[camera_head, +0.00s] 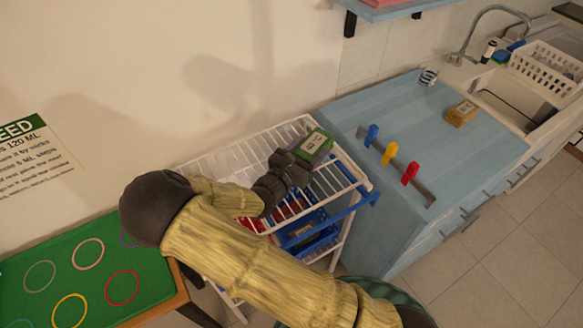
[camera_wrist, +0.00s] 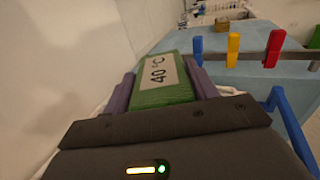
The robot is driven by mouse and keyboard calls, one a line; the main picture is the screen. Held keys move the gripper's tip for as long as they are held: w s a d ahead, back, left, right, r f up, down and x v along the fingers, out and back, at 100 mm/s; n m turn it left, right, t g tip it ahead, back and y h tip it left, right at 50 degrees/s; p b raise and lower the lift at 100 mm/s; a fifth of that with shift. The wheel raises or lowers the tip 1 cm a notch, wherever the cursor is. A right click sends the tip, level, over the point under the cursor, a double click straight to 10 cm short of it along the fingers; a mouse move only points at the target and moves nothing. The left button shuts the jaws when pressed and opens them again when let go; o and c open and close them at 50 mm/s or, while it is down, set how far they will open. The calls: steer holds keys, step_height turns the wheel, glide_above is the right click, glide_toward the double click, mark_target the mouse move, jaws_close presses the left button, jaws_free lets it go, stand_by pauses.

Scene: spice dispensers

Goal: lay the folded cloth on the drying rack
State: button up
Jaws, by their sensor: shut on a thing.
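The folded cloth (camera_head: 318,140) is a green block with a pale label; in the wrist view (camera_wrist: 178,94) the label reads "40 °C". My gripper (camera_head: 308,149) is shut on it, with the purple fingers (camera_wrist: 162,88) on its two sides. The drying rack (camera_head: 228,153) is a white wire frame with a blue bar at its right front. The cloth is over the rack's back right part in the head view. I cannot tell whether it touches the wires. My arm hides much of the rack's front.
Blue bins (camera_head: 310,232) and red things show below the rack's wires. A blue cabinet (camera_head: 440,130) stands to the right, with blue, yellow and red pegs on a bar (camera_head: 400,168). A green mat with rings (camera_head: 75,285) lies at left. The wall is close behind.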

steer(key=shift+a+f, duration=0.15)
steer(key=shift+f, duration=1.45)
step_height(320, 180, down, 4)
steer(key=shift+w+f+p, duration=0.1)
steer(key=shift+p, duration=0.2)
steer(key=shift+f, duration=0.1)
steer(key=o, duration=1)
steer(key=shift+o, duration=0.2)
